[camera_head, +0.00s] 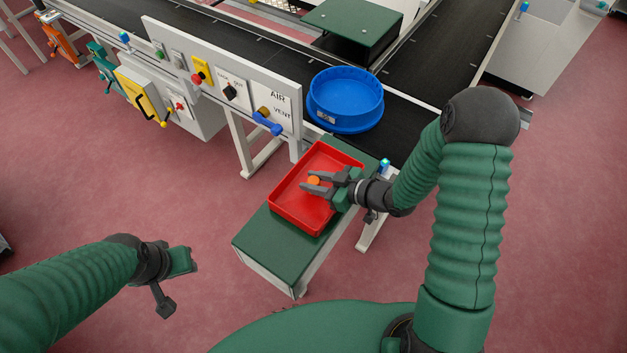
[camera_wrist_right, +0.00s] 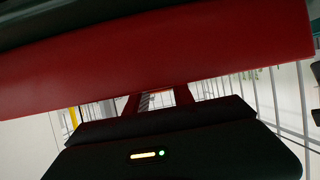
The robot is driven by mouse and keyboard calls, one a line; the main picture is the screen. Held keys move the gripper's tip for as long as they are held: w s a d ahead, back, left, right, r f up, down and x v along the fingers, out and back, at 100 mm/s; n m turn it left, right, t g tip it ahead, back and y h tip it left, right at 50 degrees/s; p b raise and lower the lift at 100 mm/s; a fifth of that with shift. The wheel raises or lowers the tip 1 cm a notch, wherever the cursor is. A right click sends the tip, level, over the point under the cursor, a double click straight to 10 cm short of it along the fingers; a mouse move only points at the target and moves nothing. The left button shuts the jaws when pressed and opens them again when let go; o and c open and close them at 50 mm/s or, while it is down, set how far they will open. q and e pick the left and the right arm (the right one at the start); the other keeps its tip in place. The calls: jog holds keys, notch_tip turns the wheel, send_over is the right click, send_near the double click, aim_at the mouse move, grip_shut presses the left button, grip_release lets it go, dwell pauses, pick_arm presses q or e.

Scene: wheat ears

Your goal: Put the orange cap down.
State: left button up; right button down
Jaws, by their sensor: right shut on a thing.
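The orange cap (camera_head: 314,181) is a small orange piece between the fingertips of my right gripper (camera_head: 318,187). The gripper is shut on it, inside or just over the red tray (camera_head: 280,202); I cannot tell whether the cap touches the tray floor. In the right wrist view a red wall (camera_wrist_right: 160,55), likely the tray's, fills the upper part, and the cap is hidden there. My left gripper (camera_head: 178,280) is at the lower left, away from the tray and above the floor. Its fingers are too unclear to tell their opening.
The red tray rests on a green-topped stand (camera_head: 275,245). A blue round bin (camera_head: 346,98) sits behind it on the black conveyor (camera_head: 410,130). A panel (camera_head: 225,75) with switches and an AIR/VENT valve stands left of the bin.

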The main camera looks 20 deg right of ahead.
jog(key=c, duration=1.5)
grip_release()
jog(key=shift+s+d+f, duration=0.1)
jog(key=shift+d+f, duration=0.1)
jog(key=shift+d, duration=0.1)
jog(key=shift+c, duration=0.2)
jog(key=o, duration=0.5)
jog(key=shift+d+f, duration=0.1)
jog(key=shift+d, duration=0.45)
jog(key=shift+c, duration=0.2)
jog(key=shift+a, duration=0.2)
jog(key=shift+r, duration=0.35)
pick_arm(q)
jog(key=shift+d+r+p, duration=0.55)
jog(key=shift+r, duration=0.1)
pick_arm(e)
jog(key=v, duration=1.1)
jog(key=shift+s+d, duration=0.25)
jog(key=shift+s, duration=0.05)
pick_arm(q)
jog(key=shift+a, duration=0.1)
pick_arm(e)
jog(key=shift+a+r, duration=0.1)
